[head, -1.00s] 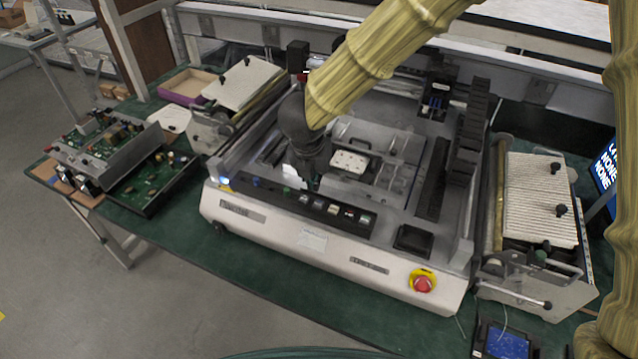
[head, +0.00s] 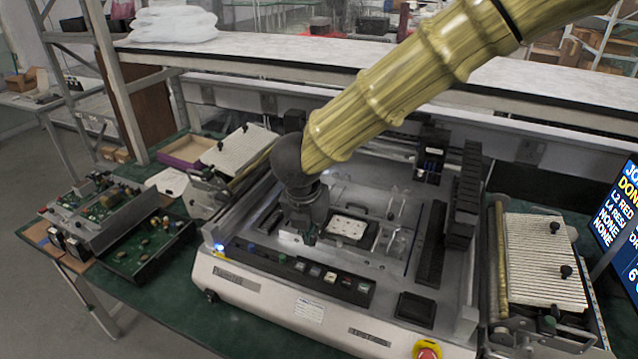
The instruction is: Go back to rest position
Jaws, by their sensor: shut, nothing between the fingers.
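My gripper (head: 309,236) is dark and hangs at the end of my yellow-brown arm, which reaches in from the upper right. It is above the bed of the white machine (head: 290,308), just left of a pale plate with small holes (head: 347,227). The fingers are small and dark in this view, and they show nothing held between them. I cannot tell whether the fingertips touch the machine bed.
Circuit boards in metal frames (head: 105,215) lie at the left of the green table (head: 190,312). A ribbed white feeder (head: 540,258) stands at the right, with a screen (head: 622,215) beyond it. A red stop button (head: 427,351) is at the machine's front. A long shelf (head: 300,70) runs behind.

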